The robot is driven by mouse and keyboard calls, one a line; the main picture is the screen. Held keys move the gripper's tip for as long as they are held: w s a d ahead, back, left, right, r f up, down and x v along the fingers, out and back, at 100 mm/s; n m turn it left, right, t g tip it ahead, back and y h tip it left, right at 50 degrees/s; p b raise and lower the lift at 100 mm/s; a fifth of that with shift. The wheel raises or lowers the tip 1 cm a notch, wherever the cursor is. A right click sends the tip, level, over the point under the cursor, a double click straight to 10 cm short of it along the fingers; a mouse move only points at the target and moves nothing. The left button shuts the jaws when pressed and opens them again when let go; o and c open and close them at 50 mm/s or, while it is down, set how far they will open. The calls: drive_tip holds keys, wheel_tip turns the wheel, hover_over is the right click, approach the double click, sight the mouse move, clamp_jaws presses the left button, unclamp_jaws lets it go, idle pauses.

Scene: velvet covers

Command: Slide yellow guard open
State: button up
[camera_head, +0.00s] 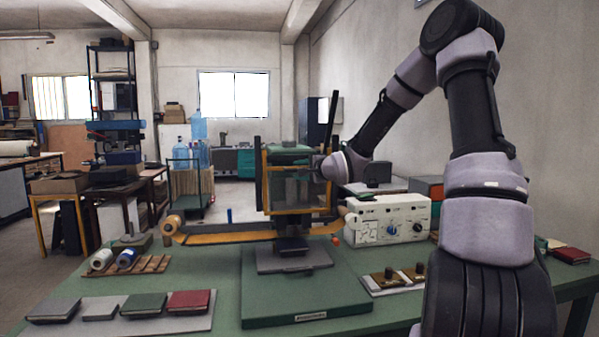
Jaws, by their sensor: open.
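The yellow guard (297,210) is a yellow-framed, see-through panel upright on the front of the press (290,149) at the table's middle. It stands between dark vertical posts and covers the space under the green press head. My arm reaches in from the right, and my gripper (319,168) is at the guard's upper right side. The gripper is open, but its fingers are small and partly hidden, so I cannot tell whether they touch the frame. Below the guard, a dark piece (291,244) lies over the grey plate (273,262) on the press's green base (305,302).
A yellow-orange bar (225,238) with a round wooden end sticks out left of the press. A white control box (388,220) stands to the right. Small covered books (144,305) lie front left; rolls (127,259) sit on a wooden rack. My arm hides the table's right part.

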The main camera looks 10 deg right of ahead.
drive_tip(key=v, duration=1)
drive_tip(key=shift+s+r, duration=0.15)
drive_tip(key=shift+s, duration=0.15)
drive_tip(key=shift+d, duration=0.15)
drive_tip(key=s+d+r+n+g+h, duration=0.1)
drive_tip(key=s+d+n+g+h, duration=0.1)
drive_tip(key=s+n+h, duration=0.3)
drive_tip(key=s+d+r+g+h, duration=0.2)
drive_tip(key=s+d, duration=0.1)
drive_tip(key=s, duration=0.4)
drive_tip(key=s+a+r+n+g+y, duration=0.1)
drive_tip(key=s+n+g, duration=0.1)
drive_tip(key=s, duration=0.7)
drive_tip(key=s+a+r+n+g+y, duration=0.1)
drive_tip(key=s+a+r+n+y, duration=0.1)
drive_tip(key=s, duration=0.7)
drive_tip(key=shift+s+a+n+g, duration=0.3)
drive_tip(key=shift+s+n+g, duration=0.1)
drive_tip(key=shift+n, duration=0.2)
